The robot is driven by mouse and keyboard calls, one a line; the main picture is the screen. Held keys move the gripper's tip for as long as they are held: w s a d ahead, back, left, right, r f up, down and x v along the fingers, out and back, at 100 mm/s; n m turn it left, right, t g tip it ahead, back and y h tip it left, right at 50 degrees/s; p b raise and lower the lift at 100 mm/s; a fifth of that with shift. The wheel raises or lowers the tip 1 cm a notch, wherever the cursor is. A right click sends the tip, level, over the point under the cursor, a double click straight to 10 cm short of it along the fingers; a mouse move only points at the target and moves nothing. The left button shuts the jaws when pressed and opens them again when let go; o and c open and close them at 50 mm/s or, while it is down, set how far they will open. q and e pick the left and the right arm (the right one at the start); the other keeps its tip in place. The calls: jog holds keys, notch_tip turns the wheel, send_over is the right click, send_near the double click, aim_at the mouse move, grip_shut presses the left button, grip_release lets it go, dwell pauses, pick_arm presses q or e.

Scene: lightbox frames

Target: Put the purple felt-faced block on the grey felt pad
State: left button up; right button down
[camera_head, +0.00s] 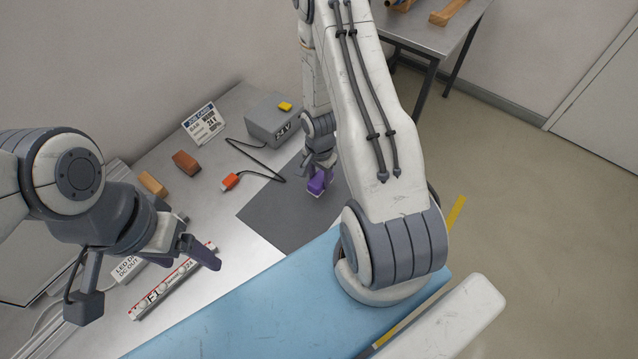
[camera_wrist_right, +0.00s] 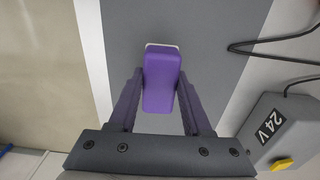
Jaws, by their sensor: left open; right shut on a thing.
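The purple felt-faced block (camera_head: 317,182) is at the far part of the grey felt pad (camera_head: 272,214) in the head view. My right gripper (camera_head: 321,170) is shut on it. In the right wrist view the block (camera_wrist_right: 161,80) sits between the two fingers, with a pale edge at its far end and the grey pad (camera_wrist_right: 190,25) behind it. I cannot tell whether the block touches the pad. My right arm hides part of the pad. My left gripper (camera_head: 196,250) is open and empty over the left part of the table.
A grey 24V box (camera_head: 272,122) with a yellow button stands behind the pad, its black cable ending in an orange connector (camera_head: 230,181). A job card (camera_head: 203,124), a brown block (camera_head: 186,162), a tan block (camera_head: 152,184) and a labelled strip (camera_head: 172,281) are on the left.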

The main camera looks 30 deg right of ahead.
aim_at(319, 185)
notch_tip(319, 185, down, 4)
jog(key=b, duration=0.3)
jog(key=shift+r, duration=0.15)
jog(key=shift+c, duration=1.7)
grip_release()
